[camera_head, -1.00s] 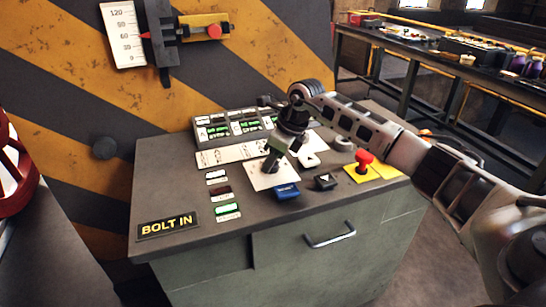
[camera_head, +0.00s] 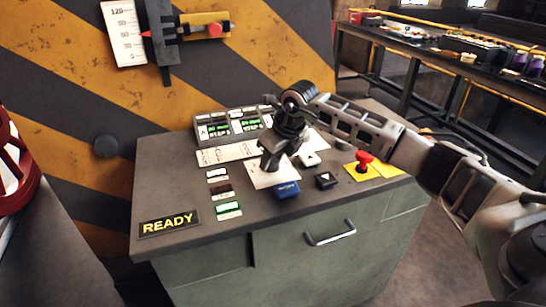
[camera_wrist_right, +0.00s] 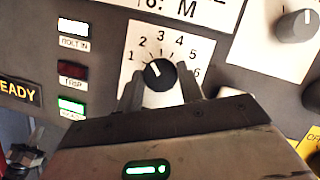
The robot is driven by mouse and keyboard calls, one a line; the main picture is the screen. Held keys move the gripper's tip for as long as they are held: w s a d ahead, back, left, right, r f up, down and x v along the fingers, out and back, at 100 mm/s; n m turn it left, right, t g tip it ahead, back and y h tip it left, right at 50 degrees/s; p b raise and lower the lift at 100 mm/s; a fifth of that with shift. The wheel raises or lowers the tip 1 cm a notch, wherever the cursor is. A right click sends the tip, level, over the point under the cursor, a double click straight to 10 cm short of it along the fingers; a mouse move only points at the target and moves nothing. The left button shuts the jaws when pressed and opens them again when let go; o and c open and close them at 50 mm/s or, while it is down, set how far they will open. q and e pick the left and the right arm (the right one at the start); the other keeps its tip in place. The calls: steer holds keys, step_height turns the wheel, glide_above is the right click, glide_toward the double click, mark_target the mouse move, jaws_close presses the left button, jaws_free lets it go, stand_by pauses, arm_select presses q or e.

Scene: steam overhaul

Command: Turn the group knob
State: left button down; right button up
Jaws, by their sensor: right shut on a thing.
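The group knob (camera_wrist_right: 160,73) is a round black dial with a white pointer line, on a white plate numbered 1 to 6 (camera_wrist_right: 175,45). The pointer leans up and left, about toward 2. My right gripper (camera_wrist_right: 160,92) is shut on the knob, one finger on each side. In the head view my right gripper (camera_head: 268,166) reaches down to the white plate (camera_head: 262,181) on the console and hides the knob. A sign at the console's front left reads READY (camera_head: 169,223).
Beside the plate are a white, a dark red and a green lamp (camera_wrist_right: 71,107). A blue block (camera_head: 287,190), a black block (camera_head: 326,180) and a red button (camera_head: 364,160) are close by. Another grey knob (camera_wrist_right: 297,25) is at the right.

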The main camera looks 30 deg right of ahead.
arm_select(q)
steer(key=shift+s, duration=0.15)
arm_select(e)
steer(key=o, duration=1)
arm_select(q)
steer(key=shift+w+d+f+b, duration=0.1)
steer(key=shift+w+f+b, duration=0.2)
steer(key=shift+b, duration=0.5)
arm_select(e)
steer(key=v, duration=1.6)
steer(key=shift+s, duration=0.15)
arm_select(q)
steer(key=shift+s, duration=0.2)
